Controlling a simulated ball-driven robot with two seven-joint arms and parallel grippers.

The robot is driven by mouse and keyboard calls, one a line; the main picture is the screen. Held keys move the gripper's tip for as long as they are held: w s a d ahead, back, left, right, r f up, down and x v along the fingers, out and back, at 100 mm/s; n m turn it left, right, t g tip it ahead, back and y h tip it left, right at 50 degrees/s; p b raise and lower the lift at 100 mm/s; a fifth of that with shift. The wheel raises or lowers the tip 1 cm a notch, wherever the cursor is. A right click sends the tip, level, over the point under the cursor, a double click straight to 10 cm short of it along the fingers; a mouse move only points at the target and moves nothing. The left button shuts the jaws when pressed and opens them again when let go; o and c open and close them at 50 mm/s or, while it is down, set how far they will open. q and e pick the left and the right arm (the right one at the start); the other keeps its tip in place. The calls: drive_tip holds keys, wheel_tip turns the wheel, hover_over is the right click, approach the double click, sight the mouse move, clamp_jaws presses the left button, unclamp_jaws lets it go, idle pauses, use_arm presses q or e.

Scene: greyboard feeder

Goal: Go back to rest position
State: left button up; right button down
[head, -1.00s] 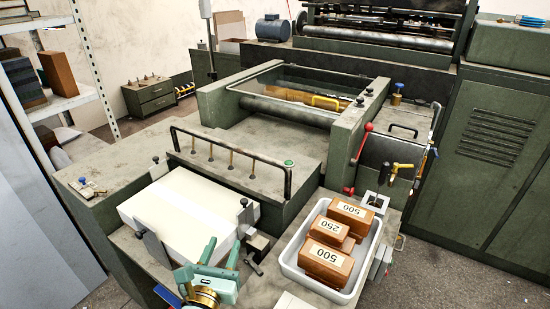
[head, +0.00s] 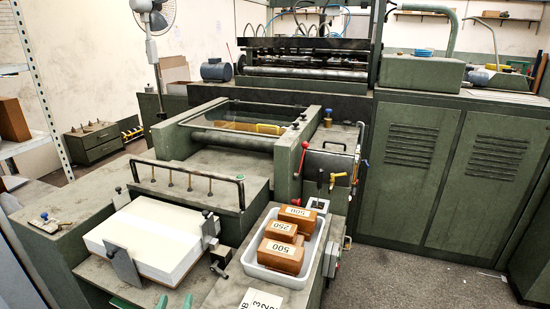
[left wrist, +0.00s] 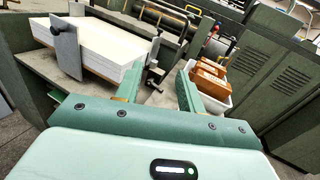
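My left gripper (head: 174,301) shows only by its green tips at the bottom edge of the head view. In the left wrist view its two fingers (left wrist: 158,82) stand apart with nothing between them. A white paper stack (head: 147,237) lies on the feeder table, behind the gripper, with a metal stop plate at its front. The stack also shows at the upper left of the left wrist view (left wrist: 95,45). My right gripper is in neither view.
A white tray (head: 262,274) with brown blocks marked 500 and 250 (head: 280,256) stands right of the stack. A black rail (head: 190,172) runs behind the stack. A green cabinet (head: 440,180) stands at the right, with open floor before it.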

use_arm(q)
wheel_tip(320, 180, down, 16)
drive_tip(key=n+g, duration=0.4)
drive_tip(key=n, duration=0.6)
drive_tip(key=s+a+f+n+g, duration=0.1)
drive_tip(key=s+f+n+g, duration=0.3)
drive_tip(key=f, duration=0.4)
drive_tip(key=s+a+f+n+g, duration=0.1)
drive_tip(key=s+a+f+n, duration=0.1)
drive_tip(key=s+f+n, duration=0.45)
drive_tip(key=s+a+f+n+g, duration=0.2)
drive_tip(key=s+f+n+g, duration=0.4)
drive_tip(key=s+f, duration=1)
drive_tip(key=s+f+n+g, duration=0.1)
drive_tip(key=s+n, duration=0.3)
drive_tip(key=s, duration=1.5)
drive_tip(key=shift+f+g+h, duration=0.25)
drive_tip(key=shift+g+h, duration=0.05)
drive_tip(key=shift+g, duration=0.6)
drive_tip(key=shift+c, duration=0.5)
